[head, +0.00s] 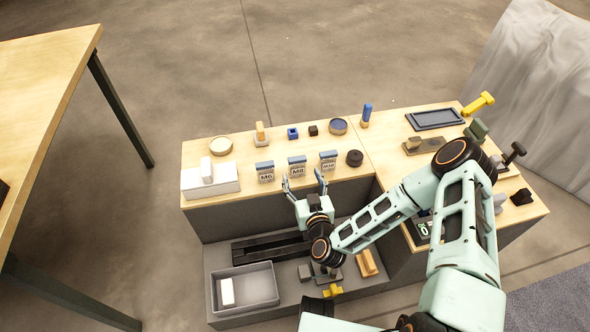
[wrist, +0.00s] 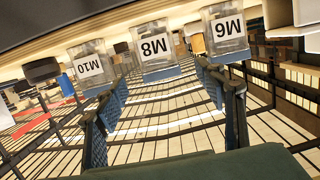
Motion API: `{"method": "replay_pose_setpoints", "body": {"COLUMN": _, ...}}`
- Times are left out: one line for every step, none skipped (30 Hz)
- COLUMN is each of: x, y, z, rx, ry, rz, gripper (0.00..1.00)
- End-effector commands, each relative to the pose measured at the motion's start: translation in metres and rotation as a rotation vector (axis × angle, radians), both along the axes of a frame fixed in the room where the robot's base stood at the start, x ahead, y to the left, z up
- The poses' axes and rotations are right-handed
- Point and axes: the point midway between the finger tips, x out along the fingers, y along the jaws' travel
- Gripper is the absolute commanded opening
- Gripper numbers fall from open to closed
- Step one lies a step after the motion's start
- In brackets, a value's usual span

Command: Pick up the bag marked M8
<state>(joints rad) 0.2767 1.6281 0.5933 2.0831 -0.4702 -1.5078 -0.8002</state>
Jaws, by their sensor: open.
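The bag marked M8 (head: 297,170) stands on the light wooden top between two like bags, a clear pouch with a white label and a blue top strip. In the wrist view the M8 bag (wrist: 153,48) appears upside down, beyond and between my fingers. The bag marked M6 (head: 265,174) is to its left and the bag marked M10 (head: 328,162) to its right in the head view. My gripper (head: 305,182) is open and empty, its fingers pointing at the M8 bag from the front, apart from it.
A white box (head: 210,182) stands left of the bags and a dark round knob (head: 354,158) to the right. Small items stand behind, including a blue block (head: 293,132). A grey bin (head: 274,300) sits on the lower shelf. A tray (head: 435,119) lies at the right.

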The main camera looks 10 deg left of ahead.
Motion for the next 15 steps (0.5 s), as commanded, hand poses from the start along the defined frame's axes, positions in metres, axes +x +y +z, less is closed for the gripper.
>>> {"method": "replay_pose_setpoints", "body": {"x": 0.007, "y": 0.003, "z": -0.003, "rx": 0.0, "ry": -0.001, "rz": 0.0, "gripper": 0.64}}
{"method": "replay_pose_setpoints", "body": {"x": 0.011, "y": 0.005, "z": -0.004, "rx": 0.0, "ry": -0.001, "rz": 0.0, "gripper": 0.64}}
{"method": "replay_pose_setpoints", "body": {"x": 0.015, "y": 0.007, "z": -0.005, "rx": -0.001, "ry": 0.0, "rz": 0.0, "gripper": 0.64}}
{"method": "replay_pose_setpoints", "body": {"x": 0.017, "y": 0.008, "z": -0.005, "rx": -0.001, "ry": 0.0, "rz": 0.001, "gripper": 0.64}}
{"method": "replay_pose_setpoints", "body": {"x": 0.018, "y": 0.009, "z": -0.005, "rx": -0.001, "ry": 0.0, "rz": 0.001, "gripper": 0.64}}
{"method": "replay_pose_setpoints", "body": {"x": 0.02, "y": 0.01, "z": -0.005, "rx": -0.001, "ry": 0.0, "rz": 0.001, "gripper": 0.64}}
{"method": "replay_pose_setpoints", "body": {"x": 0.022, "y": 0.011, "z": -0.006, "rx": -0.001, "ry": 0.001, "rz": 0.001, "gripper": 0.64}}
{"method": "replay_pose_setpoints", "body": {"x": 0.024, "y": 0.011, "z": -0.006, "rx": -0.001, "ry": 0.001, "rz": 0.001, "gripper": 0.64}}
{"method": "replay_pose_setpoints", "body": {"x": 0.028, "y": 0.013, "z": -0.007, "rx": -0.001, "ry": 0.0, "rz": 0.001, "gripper": 0.64}}
{"method": "replay_pose_setpoints", "body": {"x": 0.032, "y": 0.014, "z": -0.008, "rx": 0.0, "ry": -0.001, "rz": 0.0, "gripper": 0.64}}
{"method": "replay_pose_setpoints", "body": {"x": 0.036, "y": 0.016, "z": -0.008, "rx": 0.0, "ry": -0.001, "rz": 0.0, "gripper": 0.64}}
{"method": "replay_pose_setpoints", "body": {"x": 0.043, "y": 0.018, "z": -0.01, "rx": -0.001, "ry": -0.001, "rz": -0.001, "gripper": 0.64}}
{"method": "replay_pose_setpoints", "body": {"x": 0.047, "y": 0.02, "z": -0.01, "rx": -0.001, "ry": -0.001, "rz": -0.001, "gripper": 0.64}}
{"method": "replay_pose_setpoints", "body": {"x": 0.051, "y": 0.022, "z": -0.011, "rx": 0.0, "ry": -0.001, "rz": -0.001, "gripper": 0.64}}
{"method": "replay_pose_setpoints", "body": {"x": 0.056, "y": 0.024, "z": -0.012, "rx": -0.001, "ry": 0.001, "rz": 0.001, "gripper": 0.64}}
